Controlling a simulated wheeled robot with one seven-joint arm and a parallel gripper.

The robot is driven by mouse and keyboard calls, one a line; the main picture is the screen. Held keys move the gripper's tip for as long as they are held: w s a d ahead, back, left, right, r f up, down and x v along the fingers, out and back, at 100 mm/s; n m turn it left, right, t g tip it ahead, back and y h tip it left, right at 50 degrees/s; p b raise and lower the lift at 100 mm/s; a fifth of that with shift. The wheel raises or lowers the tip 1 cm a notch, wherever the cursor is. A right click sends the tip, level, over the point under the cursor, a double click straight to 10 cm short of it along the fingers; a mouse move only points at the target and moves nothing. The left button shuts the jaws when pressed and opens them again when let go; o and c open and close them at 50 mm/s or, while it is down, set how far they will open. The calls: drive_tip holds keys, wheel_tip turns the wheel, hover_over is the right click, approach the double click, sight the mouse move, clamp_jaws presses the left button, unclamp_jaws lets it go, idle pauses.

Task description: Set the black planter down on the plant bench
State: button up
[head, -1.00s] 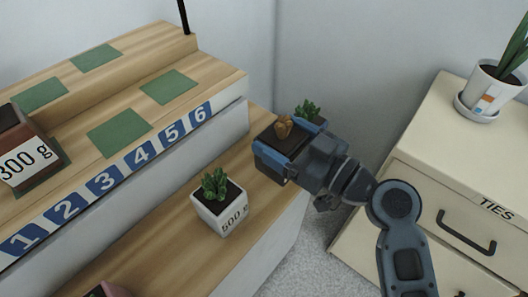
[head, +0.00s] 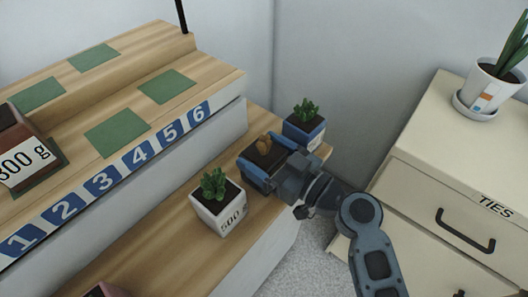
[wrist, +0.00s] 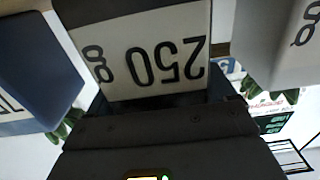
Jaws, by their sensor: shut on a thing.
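The black planter (head: 262,151), with dark soil and a small brown plant, is between the fingers of my gripper (head: 265,166), which is shut on it. In the wrist view the planter's white label (wrist: 153,55) reads 250 g, upside down. The planter is over the low wooden board of the plant bench (head: 150,248), between a white planter and a blue planter. I cannot tell whether its base touches the board. My gripper's fingers and wrist hide its lower part in the head view.
The white 500 g planter (head: 218,208) stands close in front-left. The blue planter (head: 304,128) stands close behind-right; both hold green succulents. Numbered steps with green pads (head: 117,133) rise at left. A cream drawer cabinet (head: 435,150) with a potted plant (head: 496,85) stands at right.

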drive_tip(key=o, duration=1.1)
drive_tip(key=shift+c, duration=0.2)
drive_tip(key=shift+r+p, duration=0.2)
drive_tip(key=shift+p, duration=0.2)
drive_tip(key=b+v, duration=0.2)
drive_tip(key=v, duration=1)
drive_tip(key=shift+f, duration=0.15)
